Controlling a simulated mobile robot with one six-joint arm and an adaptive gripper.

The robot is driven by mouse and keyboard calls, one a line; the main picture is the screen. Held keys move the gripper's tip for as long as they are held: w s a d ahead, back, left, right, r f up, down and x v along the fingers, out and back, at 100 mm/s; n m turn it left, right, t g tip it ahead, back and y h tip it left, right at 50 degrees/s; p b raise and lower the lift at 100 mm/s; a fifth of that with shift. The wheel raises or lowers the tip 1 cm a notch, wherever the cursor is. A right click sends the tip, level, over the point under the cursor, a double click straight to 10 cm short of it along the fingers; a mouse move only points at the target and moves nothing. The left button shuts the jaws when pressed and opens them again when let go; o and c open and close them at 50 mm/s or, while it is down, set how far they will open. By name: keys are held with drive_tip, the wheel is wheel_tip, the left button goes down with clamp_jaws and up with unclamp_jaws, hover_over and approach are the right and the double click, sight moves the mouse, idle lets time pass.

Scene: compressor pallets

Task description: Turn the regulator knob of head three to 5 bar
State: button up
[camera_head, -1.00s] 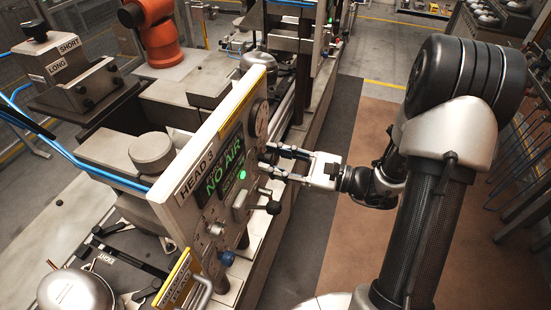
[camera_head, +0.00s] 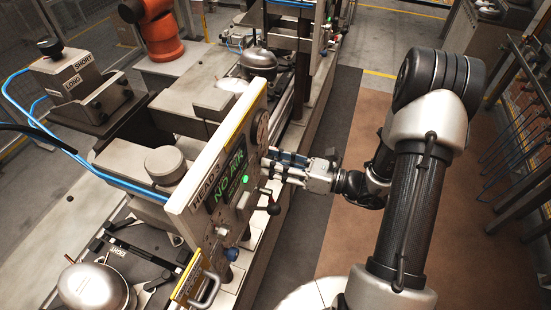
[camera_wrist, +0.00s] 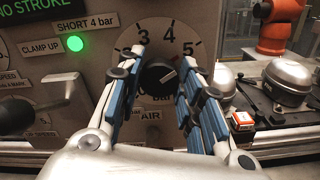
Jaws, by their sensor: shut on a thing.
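The panel marked HEAD 3 (camera_head: 207,187) stands at the centre of the head view, with green NO AIR text on its display (camera_head: 229,182). The black regulator knob (camera_wrist: 158,76) shows in the wrist view in front of a scale (camera_wrist: 167,42) with 3, 4 and 5. Its white mark points right and slightly up, toward the 5 side. My gripper (camera_wrist: 162,64) is shut on the knob, with blue-padded fingers on its left and right. In the head view my gripper (camera_head: 275,162) is at the panel face and the knob is hidden.
A round gauge (camera_head: 262,129) sits on the panel above my gripper. A lever with a black ball (camera_head: 274,209) sticks out just below it. A green lamp (camera_wrist: 73,43) is lit by CLAMP UP. A silver compressor (camera_head: 93,287) lies at lower left. Floor right of the bench is clear.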

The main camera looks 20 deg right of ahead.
idle(0.3)
drive_tip(key=o, duration=1.1)
drive_tip(key=shift+c, duration=0.2)
drive_tip(key=v, duration=1.2)
